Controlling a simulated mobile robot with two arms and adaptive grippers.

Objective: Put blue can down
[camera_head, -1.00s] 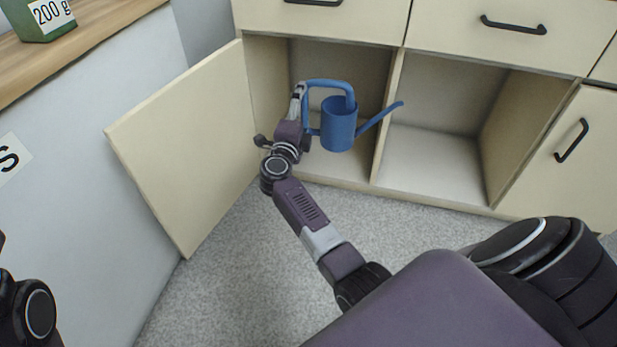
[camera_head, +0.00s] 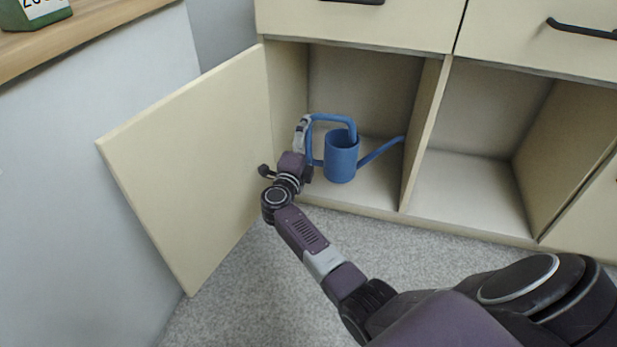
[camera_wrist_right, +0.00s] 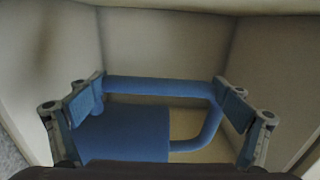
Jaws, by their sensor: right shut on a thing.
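The blue can (camera_head: 341,158) is a watering can with a tall handle on the left and a thin spout pointing right. It is upright inside the left open compartment of the cabinet (camera_head: 385,208). Its base is at or just above the compartment floor; I cannot tell if it touches. My right gripper (camera_head: 303,128) is shut on the handle. In the right wrist view the gripper (camera_wrist_right: 160,92) has a finger at either side, with the blue handle bar (camera_wrist_right: 155,87) running between them. My left gripper is not in view.
An open cabinet door (camera_head: 190,165) stands left of my right arm. A divider (camera_head: 428,135) separates the can's compartment from an empty one at right. Drawers with black handles (camera_head: 580,28) are above. A green weight (camera_head: 35,12) sits on the wooden top at upper left.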

